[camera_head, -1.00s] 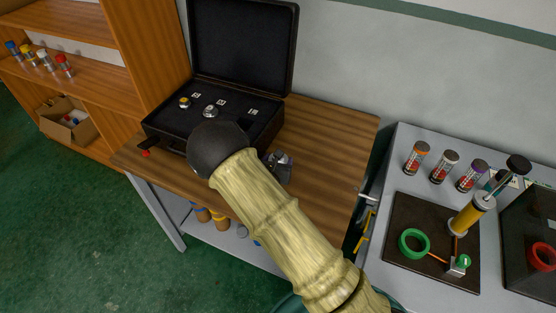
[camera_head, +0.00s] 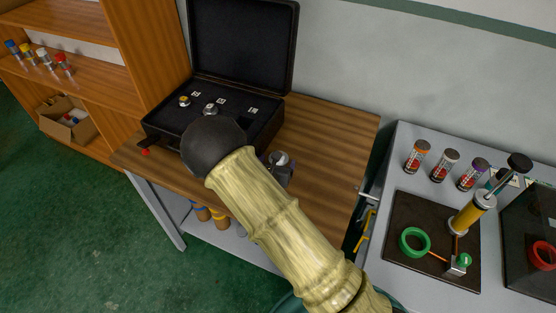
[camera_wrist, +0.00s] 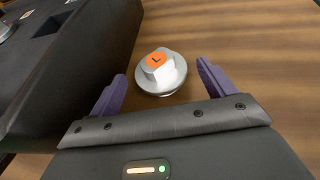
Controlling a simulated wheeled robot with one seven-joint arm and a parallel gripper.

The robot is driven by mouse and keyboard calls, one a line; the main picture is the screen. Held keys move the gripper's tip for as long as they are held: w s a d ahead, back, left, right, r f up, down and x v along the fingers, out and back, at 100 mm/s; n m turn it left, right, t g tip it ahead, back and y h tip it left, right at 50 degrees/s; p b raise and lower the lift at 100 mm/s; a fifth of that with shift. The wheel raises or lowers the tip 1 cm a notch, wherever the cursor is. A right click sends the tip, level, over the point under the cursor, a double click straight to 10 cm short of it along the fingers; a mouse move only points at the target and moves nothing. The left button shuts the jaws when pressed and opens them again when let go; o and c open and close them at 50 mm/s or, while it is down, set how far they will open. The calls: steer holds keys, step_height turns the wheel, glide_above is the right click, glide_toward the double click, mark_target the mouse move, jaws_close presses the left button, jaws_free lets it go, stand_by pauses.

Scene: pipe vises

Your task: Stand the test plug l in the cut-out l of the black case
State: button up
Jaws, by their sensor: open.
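The test plug l (camera_wrist: 160,72) is a silver round-based plug with an orange top marked "L". It stands on the wooden table beside the black case (camera_wrist: 95,50). My gripper (camera_wrist: 161,80) is open, its two purple fingers apart on either side of the plug's near side, not closed on it. In the head view the plug (camera_head: 281,158) shows just right of my arm, and my gripper is mostly hidden behind the arm. The open case (camera_head: 245,45) stands at the table's back left. Its label cards show, but cut-out l cannot be made out clearly.
Two other plugs (camera_head: 184,101) (camera_head: 210,109) stand in the case. A red-tipped black handle (camera_head: 146,152) sticks out at the case's front left. Bare tabletop (camera_head: 325,140) lies right of the case. A grey bench (camera_head: 395,285) with vials stands further right.

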steer(key=b+v, duration=0.1)
steer(key=v, duration=0.9)
steer(key=shift+w, duration=0.15)
